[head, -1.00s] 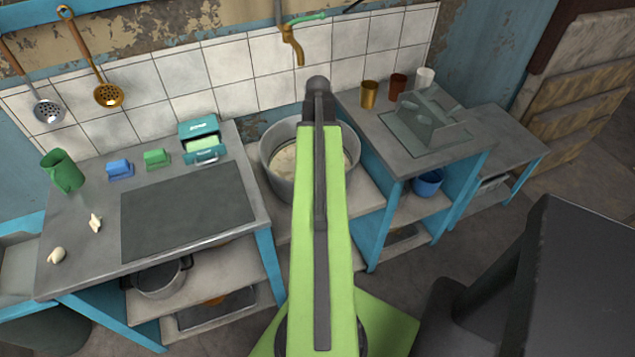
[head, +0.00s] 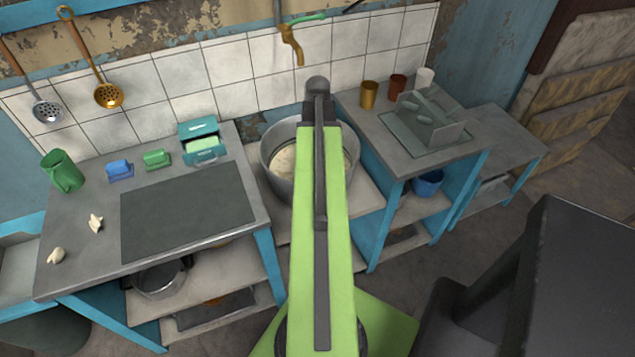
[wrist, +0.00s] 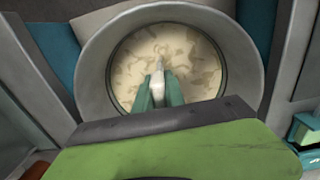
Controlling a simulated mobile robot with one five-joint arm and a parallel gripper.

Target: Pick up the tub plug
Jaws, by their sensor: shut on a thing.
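The tub is a big grey round vessel (head: 279,176), partly hidden behind my arm in the head view. The wrist view looks down into it past its wide rim (wrist: 91,62), onto a mottled cream-coloured content (wrist: 195,55). My gripper (wrist: 160,88) has teal fingers and is over the inside of the tub. It is shut on a small pale upright piece (wrist: 158,77), apparently the tub plug. The fingers hide its sides. I cannot tell whether its lower end touches the tub floor. The gripper is hidden in the head view.
A tap (head: 293,46) hangs above the tub.

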